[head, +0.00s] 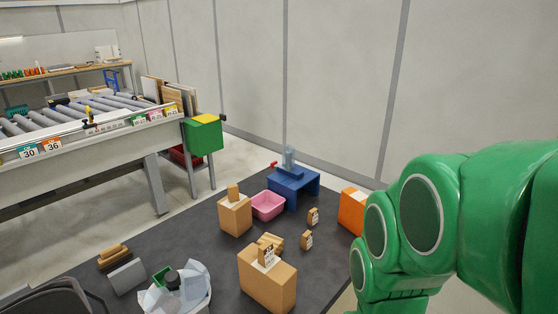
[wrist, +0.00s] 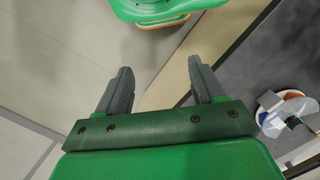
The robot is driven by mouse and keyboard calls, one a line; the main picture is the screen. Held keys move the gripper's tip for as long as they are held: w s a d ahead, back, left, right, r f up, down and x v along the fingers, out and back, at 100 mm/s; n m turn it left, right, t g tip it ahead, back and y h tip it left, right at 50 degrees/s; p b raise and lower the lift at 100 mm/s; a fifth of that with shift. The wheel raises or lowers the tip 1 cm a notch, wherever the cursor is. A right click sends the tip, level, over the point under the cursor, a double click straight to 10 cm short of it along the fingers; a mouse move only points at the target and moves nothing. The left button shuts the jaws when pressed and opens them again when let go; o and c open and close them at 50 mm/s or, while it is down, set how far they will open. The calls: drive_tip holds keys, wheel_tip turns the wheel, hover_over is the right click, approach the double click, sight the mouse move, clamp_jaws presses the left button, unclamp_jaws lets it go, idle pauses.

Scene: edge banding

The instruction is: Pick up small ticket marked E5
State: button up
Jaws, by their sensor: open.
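I cannot make out a ticket that reads E5. Small wooden pieces with white printed labels stand on the dark mat in the head view: one (head: 313,216) and, just nearer, another (head: 306,240); their print is too small to read. Another white label (head: 267,257) shows on top of the near cardboard box (head: 267,283), also unreadable. My gripper (wrist: 161,82) is open and empty in the wrist view, above bare floor and away from these pieces. It is not seen in the head view, where my green arm fills the right side.
A roller conveyor (head: 80,135) with number cards, including 30 (head: 28,151) and 36 (head: 53,145), stands at left.

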drive_tip(key=shift+w, duration=0.1)
drive_tip(key=w+a+r+m+t+y, duration=0.1)
drive_tip(key=w+a+r+m+y, duration=0.15)
drive_tip(key=w+a, duration=0.45)
drive_tip(key=w+a+r+m+t+y, duration=0.1)
drive_tip(key=w+a+m+y, duration=0.15)
drive_tip(key=w, duration=0.85)
drive_tip(key=w+a+r+m+t+y, duration=0.15)
drive_tip(key=w+a+y, duration=0.3)
drive_tip(key=w, duration=0.45)
drive_tip(key=w+d+m+t+y, duration=0.25)
drive_tip(key=w+m, duration=0.55)
drive_tip(key=w, duration=0.8)
drive_tip(key=w+d+f+m+t+h, duration=0.2)
drive_tip(key=w+d+f+m+t, duration=0.1)
drive_tip(key=w+d+f+m, duration=0.6)
drive_tip(key=w+d+f+m+t+h, duration=0.1)
drive_tip(key=w+d+f+m+t, duration=0.3)
drive_tip(key=w+d+f, duration=0.55)
drive_tip(key=g, duration=0.1)
approach(315, 211)
drive_tip(key=shift+m+x, duration=0.25)
drive_tip(key=shift+x, duration=4.45)
